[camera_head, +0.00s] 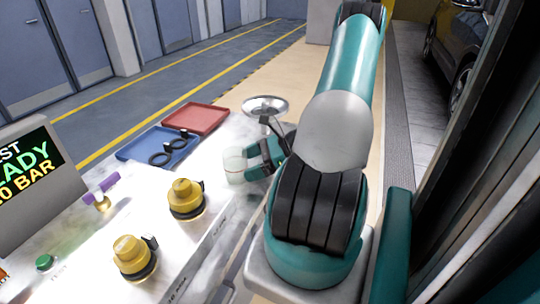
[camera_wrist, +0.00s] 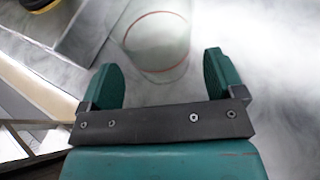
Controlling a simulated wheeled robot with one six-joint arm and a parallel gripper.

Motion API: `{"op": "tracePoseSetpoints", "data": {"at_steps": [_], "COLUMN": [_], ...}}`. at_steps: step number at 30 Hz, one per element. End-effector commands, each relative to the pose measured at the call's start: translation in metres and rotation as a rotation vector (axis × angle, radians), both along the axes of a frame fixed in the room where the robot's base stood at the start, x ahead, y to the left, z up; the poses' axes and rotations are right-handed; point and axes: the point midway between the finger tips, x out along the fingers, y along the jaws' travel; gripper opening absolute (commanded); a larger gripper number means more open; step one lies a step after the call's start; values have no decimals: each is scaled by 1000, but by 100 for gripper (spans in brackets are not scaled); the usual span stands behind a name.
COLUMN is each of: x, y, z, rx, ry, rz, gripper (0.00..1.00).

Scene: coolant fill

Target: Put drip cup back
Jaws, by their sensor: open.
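The drip cup (camera_head: 234,166) is a clear, whitish cup standing upright on the pale bench top. In the wrist view the cup (camera_wrist: 157,42) shows as a clear cylinder with a thin reddish ring, just ahead of my fingertips. My gripper (camera_head: 254,160) reaches toward the cup from the right. In the wrist view my gripper (camera_wrist: 160,75) is open, with a green-padded finger on each side and nothing between them. The cup appears centred beyond the finger gap. I cannot tell whether a finger touches it.
A blue tray (camera_head: 132,151) holding black rings and a red tray (camera_head: 196,118) lie behind. A round metal dish (camera_head: 266,104) stands near my wrist. Yellow-capped fittings (camera_head: 185,198) and a display (camera_head: 35,170) are on the raised panel at left.

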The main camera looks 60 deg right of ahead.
Motion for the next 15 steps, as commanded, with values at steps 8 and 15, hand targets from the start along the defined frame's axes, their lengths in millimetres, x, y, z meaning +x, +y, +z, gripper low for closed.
{"op": "tracePoseSetpoints", "data": {"at_steps": [8,15], "x": [-47,-64], "y": [-33,-44], "z": [22,32], "rx": [-5,-2], "ry": [0,0], "rz": [-4,-1], "gripper": [88,88]}}
